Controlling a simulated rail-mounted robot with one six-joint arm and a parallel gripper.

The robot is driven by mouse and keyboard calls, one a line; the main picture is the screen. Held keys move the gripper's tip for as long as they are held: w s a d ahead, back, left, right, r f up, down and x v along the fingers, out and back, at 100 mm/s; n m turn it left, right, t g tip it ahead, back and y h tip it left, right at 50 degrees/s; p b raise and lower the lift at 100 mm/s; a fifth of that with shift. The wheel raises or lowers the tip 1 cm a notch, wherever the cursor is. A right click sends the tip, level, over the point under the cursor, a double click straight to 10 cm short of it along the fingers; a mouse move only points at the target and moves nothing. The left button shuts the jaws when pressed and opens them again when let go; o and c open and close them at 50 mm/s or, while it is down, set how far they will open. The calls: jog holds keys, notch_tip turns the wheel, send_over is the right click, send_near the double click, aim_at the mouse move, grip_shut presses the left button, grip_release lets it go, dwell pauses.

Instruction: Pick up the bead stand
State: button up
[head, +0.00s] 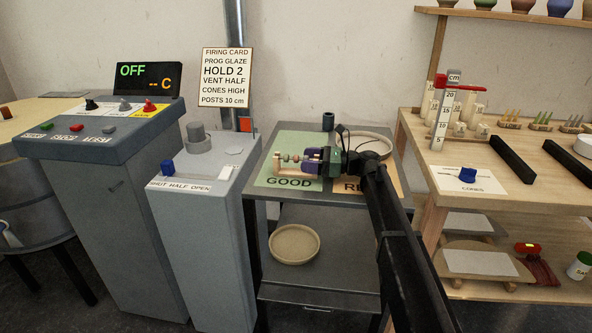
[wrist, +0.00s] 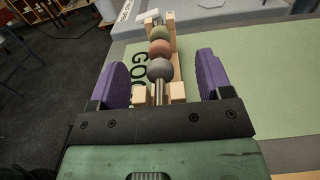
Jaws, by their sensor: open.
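The bead stand (head: 283,170) is a small pale wooden stand on the green GOOD mat (head: 262,181). In the wrist view, the bead stand (wrist: 172,47) holds a metal rod with a green, an orange-brown and a grey bead. My gripper (head: 313,160) is at the stand's right end in the head view. In the wrist view, my gripper's purple fingers (wrist: 163,74) are open, one on each side of the near end of the stand, with visible gaps to the wood. My gripper hides part of the stand in the head view.
A tan mat (head: 387,184) lies right of the green mat, partly hidden by my arm. A round dish (head: 372,141) and a dark cup (head: 328,121) stand behind. The vent pedestal (head: 213,205) is close on the left. A wooden bench (head: 510,187) is on the right.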

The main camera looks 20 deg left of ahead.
jog(key=c, duration=1.1)
